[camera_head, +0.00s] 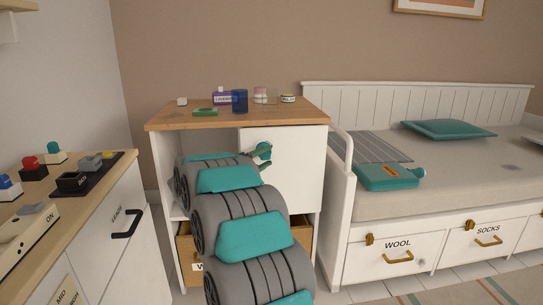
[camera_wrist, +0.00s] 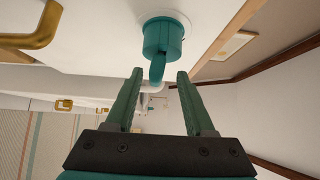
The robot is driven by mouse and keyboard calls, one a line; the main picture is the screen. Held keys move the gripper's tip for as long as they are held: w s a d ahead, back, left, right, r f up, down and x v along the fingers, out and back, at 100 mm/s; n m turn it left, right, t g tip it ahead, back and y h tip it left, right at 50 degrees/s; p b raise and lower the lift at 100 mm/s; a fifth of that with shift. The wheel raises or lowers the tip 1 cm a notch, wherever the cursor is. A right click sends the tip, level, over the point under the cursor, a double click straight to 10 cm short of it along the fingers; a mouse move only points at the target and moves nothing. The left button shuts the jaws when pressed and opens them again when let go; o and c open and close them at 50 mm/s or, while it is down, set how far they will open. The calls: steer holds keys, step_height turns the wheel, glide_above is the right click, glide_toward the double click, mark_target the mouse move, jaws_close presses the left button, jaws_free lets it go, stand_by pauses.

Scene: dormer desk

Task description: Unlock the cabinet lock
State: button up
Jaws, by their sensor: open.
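The cabinet lock (camera_wrist: 162,36) is a teal round body on a pale disc, fixed to a white face, with a curved teal part hanging from it. In the head view a teal shape, apparently the lock (camera_head: 263,151), shows against the white cabinet door (camera_head: 298,170), just beyond my arm. My gripper (camera_wrist: 155,72) is open and empty in the wrist view. Its two green fingers point toward the lock, with the curved part between the tip lines. I cannot tell whether they touch it.
The cabinet's wooden top (camera_head: 180,119) carries a blue cup (camera_head: 240,101) and several small items. A daybed (camera_head: 450,185) with drawers stands close on the right. A counter (camera_head: 80,195) with switches is on the left. A brass handle (camera_wrist: 38,30) shows in the wrist view.

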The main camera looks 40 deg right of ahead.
mark_target(265, 157)
steer(key=shift+v, duration=1.75)
